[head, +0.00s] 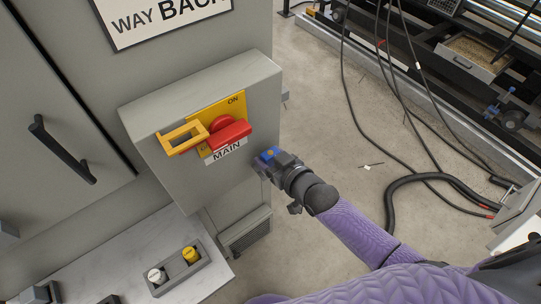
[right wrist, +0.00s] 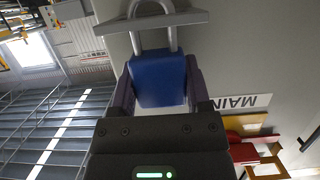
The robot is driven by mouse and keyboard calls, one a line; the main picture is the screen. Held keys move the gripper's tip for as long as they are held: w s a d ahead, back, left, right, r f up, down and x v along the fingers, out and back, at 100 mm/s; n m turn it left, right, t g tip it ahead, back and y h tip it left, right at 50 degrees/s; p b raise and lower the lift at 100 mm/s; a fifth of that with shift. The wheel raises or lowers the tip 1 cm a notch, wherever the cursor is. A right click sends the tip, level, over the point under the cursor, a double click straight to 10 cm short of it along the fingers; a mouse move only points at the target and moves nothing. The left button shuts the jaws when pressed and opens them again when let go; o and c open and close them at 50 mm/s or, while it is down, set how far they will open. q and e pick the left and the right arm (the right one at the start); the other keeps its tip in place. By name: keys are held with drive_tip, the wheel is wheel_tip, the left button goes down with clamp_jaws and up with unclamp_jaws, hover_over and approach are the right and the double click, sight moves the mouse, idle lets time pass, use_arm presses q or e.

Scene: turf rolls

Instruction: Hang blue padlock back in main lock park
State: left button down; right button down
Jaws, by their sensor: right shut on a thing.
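The blue padlock (head: 268,154) is held in my right gripper (head: 269,159), beside the lower right edge of the grey MAIN switch box (head: 150,125). In the right wrist view, the blue padlock (right wrist: 160,78) sits between the fingers of my right gripper (right wrist: 160,90), its shackle pointing up in the picture. A grey flat bracket (right wrist: 115,24) crosses the shackle. The shackle's arch shows beyond it; I cannot tell whether it passes through the bracket. The box carries a red handle (head: 228,136) and a yellow hasp (head: 178,141). My left gripper is out of view.
A grey holder (head: 176,269) with a yellow knob (head: 190,255) and a white knob (head: 156,275) is on the pale surface below the box. A cabinet door with a black handle (head: 62,150) is at left. Cables (head: 395,110) lie on the floor at right.

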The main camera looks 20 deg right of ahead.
drive_tip(key=shift+f+b, duration=0.8)
drive_tip(key=shift+f, duration=0.2)
unclamp_jaws()
drive_tip(key=shift+s+r, duration=0.1)
drive_tip(key=p+v, duration=0.2)
drive_tip(key=v, duration=0.7)
drive_tip(key=shift+s+r+p, duration=0.15)
drive_tip(key=shift+s+p, duration=0.15)
drive_tip(key=shift+s, duration=0.05)
drive_tip(key=shift+d, duration=0.15)
